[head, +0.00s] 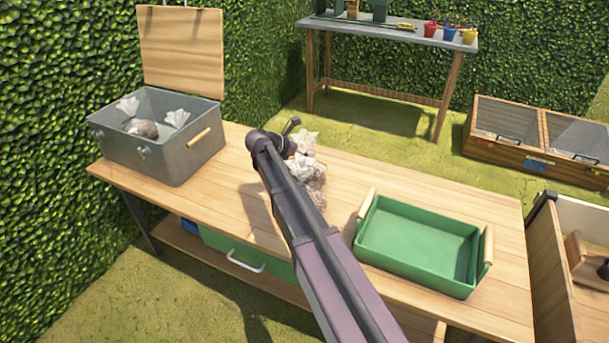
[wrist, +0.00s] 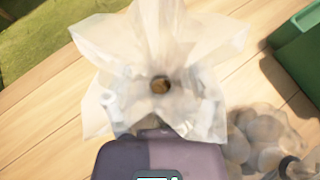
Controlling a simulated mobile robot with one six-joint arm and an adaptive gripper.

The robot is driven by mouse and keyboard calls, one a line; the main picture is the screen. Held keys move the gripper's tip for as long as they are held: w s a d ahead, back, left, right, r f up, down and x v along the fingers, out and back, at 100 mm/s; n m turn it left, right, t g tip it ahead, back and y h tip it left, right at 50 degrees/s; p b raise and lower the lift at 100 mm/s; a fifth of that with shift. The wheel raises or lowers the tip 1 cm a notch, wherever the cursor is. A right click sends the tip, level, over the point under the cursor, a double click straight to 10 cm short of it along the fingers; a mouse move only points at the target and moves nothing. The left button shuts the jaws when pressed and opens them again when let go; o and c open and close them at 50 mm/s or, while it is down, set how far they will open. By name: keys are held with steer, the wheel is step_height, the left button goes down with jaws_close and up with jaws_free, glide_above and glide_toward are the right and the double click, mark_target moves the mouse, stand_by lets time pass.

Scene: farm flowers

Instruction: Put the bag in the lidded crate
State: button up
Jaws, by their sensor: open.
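The lidded crate (head: 165,160) is a grey metal box at the left end of the wooden table, with its wooden lid (head: 181,52) standing open. Pale bags (head: 140,127) lie inside it. A translucent bag (head: 308,168) stands mid-table, partly hidden by my arm. In the wrist view a bag (wrist: 160,40) with a flared top fills the middle, directly below the camera. A second bag of grey stones (wrist: 262,140) lies beside it at lower right. My gripper (head: 289,142) is open, close to the bags; its fingertips are not clearly visible.
A green tray (head: 418,245) with wooden handles stands empty on the right of the table. The tabletop between the crate and my arm is clear. A wooden box (head: 560,270) stands at the far right. A potting bench (head: 390,40) stands behind.

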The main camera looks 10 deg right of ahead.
stand_by(0.4)
jaws_close()
steer(key=shift+r, duration=0.15)
step_height(320, 180, up, 10)
steer(key=p, duration=1)
stand_by(0.8)
